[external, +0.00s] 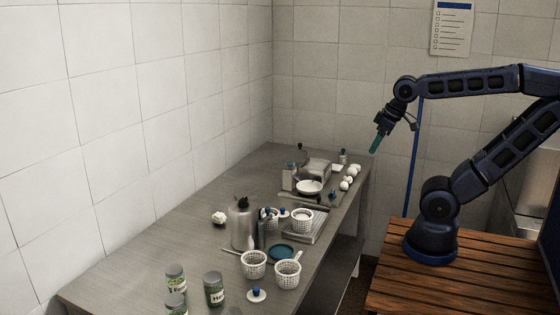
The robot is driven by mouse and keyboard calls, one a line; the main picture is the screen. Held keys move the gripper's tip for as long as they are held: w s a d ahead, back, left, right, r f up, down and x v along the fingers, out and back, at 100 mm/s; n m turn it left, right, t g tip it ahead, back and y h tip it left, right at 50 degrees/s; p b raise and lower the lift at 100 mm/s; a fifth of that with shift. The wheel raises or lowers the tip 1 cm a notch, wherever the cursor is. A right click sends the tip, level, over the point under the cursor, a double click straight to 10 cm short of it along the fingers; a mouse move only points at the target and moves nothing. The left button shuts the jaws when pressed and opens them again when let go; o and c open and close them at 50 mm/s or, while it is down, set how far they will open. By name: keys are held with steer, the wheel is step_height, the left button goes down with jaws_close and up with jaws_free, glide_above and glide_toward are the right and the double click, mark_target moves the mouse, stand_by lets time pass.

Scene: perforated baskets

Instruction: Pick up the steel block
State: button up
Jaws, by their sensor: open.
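My gripper (379,144) is open and hangs in the air near the far right end of the steel table, with a teal part at its tip. It is above and to the right of the items at the far end and touches nothing that I can see. A grey, metallic, box-like thing (289,178) stands at the far end of the table, left of a white dish. It may be the steel block, but it is too small to tell. Another pale grey boxy shape (319,168) is behind the dish.
The grey table (150,262) runs along the tiled wall. White perforated baskets (254,265), a tall metal bottle (243,227), a tray (307,229) and green-labelled jars (214,289) stand on it. The table's left side is mostly clear.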

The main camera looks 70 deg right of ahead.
steer(key=shift+o, duration=0.5)
steer(key=o, duration=0.5)
steer(key=m+g+h, duration=0.1)
steer(key=m+h, duration=0.2)
steer(key=m, duration=0.6)
glide_above(242, 196)
steer(key=s+a, duration=0.3)
steer(key=f, duration=2.8)
steer(key=shift+w, duration=0.25)
steer(key=shift+a+x, duration=0.2)
steer(key=shift+x, duration=2.35)
